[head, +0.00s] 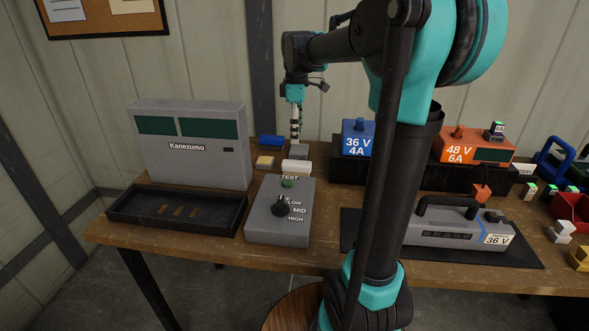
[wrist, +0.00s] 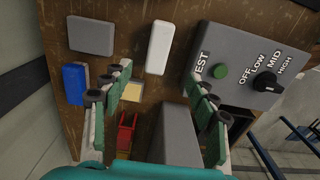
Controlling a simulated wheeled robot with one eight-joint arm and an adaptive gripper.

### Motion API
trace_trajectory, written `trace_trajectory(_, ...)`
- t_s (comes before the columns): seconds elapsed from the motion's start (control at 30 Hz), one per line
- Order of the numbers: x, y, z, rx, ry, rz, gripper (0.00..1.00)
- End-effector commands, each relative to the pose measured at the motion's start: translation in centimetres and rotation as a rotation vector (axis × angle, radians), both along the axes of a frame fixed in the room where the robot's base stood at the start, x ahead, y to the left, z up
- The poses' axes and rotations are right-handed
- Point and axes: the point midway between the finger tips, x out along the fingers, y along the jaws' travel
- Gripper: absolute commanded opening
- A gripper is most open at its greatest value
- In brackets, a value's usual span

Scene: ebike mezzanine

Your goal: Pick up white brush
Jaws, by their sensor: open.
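The white brush (head: 296,166) looks like a plain white rounded block lying on the wooden bench, just behind the grey test box (head: 262,222). In the wrist view the white brush (wrist: 159,47) lies upper centre, beyond the fingertips and left of the test box (wrist: 235,70). My gripper (head: 295,138) points down above the back of the bench, beside the white brush in the picture. In the wrist view my gripper (wrist: 155,103) has its green-padded fingers wide apart with nothing between them. It does not touch the brush.
Near the brush lie a grey block (wrist: 91,36), a blue block (wrist: 75,83) and a yellow-and-white block (head: 264,162). The Kanezumo unit (head: 190,145) and black tray (head: 178,209) stand left. A blue 36 V charger (head: 357,139) stands right.

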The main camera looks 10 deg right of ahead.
Motion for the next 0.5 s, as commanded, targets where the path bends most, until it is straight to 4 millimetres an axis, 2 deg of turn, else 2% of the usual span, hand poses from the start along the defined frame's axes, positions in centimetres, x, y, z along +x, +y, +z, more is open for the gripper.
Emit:
trace_trajectory(0.1,0.0,0.0,-2.5,0.000,0.000,-0.001,0.59)
trace_trajectory(0.3,0.0,0.0,-5.9,0.000,0.000,-0.001,0.59)
trace_trajectory(0.5,0.0,0.0,-7.4,0.000,0.000,-0.001,0.59)
